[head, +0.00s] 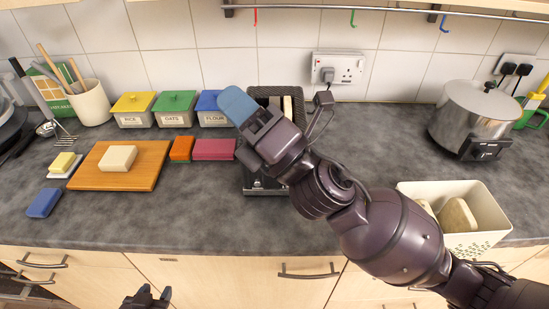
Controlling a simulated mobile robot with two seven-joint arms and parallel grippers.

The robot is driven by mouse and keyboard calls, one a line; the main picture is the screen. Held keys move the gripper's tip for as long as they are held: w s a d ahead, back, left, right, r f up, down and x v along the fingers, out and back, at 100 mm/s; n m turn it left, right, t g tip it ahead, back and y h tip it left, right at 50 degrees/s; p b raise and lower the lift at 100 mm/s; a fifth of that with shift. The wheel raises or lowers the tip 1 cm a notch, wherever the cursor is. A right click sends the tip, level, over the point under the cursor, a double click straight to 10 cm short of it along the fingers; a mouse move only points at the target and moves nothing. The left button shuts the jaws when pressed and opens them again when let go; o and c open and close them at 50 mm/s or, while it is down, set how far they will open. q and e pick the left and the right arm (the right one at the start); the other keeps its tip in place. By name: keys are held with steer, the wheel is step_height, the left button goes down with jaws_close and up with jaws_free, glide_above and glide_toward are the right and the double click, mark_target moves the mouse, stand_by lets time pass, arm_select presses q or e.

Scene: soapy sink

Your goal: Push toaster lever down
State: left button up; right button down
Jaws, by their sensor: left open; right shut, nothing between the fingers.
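The dark toaster (274,92) stands on the worktop against the tiled wall, with what looks like bread in its top slot. My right gripper (238,105) and forearm cross in front of it and hide most of its body; only its top and its lower front (262,187) show. The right gripper is shut and empty, its blue fingertips at the toaster's upper left side. I cannot tell whether they touch it. The lever cannot be made out. My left gripper (147,295) is open and empty, low at the picture's bottom edge, in front of the cupboards.
Left of the toaster are lidded tins (174,110), small orange and maroon blocks (213,149) and a wooden board (118,178) with a pale block. To the right stand a steel pot (475,112) and a cream basket (484,208). A plugged socket (338,68) is behind.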

steer(key=s+a+f+n+g, duration=0.1)
steer(key=s+a+n+g, duration=0.3)
steer(key=n+g, duration=0.5)
steer(key=s+a+n+g, duration=0.4)
steer(key=n+g, duration=0.3)
steer(key=n, duration=0.3)
step_height(320, 180, down, 8)
steer(key=s+n+g+h, duration=0.1)
steer(key=n+g+h, duration=0.2)
steer(key=n+h, duration=0.55)
steer(key=w+d+f+n+t+h, duration=0.4)
steer(key=w+d+f+n+h, duration=0.1)
steer(key=w+d+n+h, duration=0.15)
arm_select(q)
steer(key=shift+w, duration=0.1)
arm_select(e)
steer(key=w+d+r+n+t+h, duration=0.2)
steer(key=w+d+r+t+h, duration=0.1)
steer(key=w+d, duration=0.4)
steer(key=w+t+h, duration=0.1)
steer(key=w+h, duration=0.1)
steer(key=w, duration=0.1)
steer(key=shift+n+t, duration=0.3)
arm_select(q)
steer(key=shift+w, duration=0.1)
arm_select(e)
steer(key=shift+a, duration=0.1)
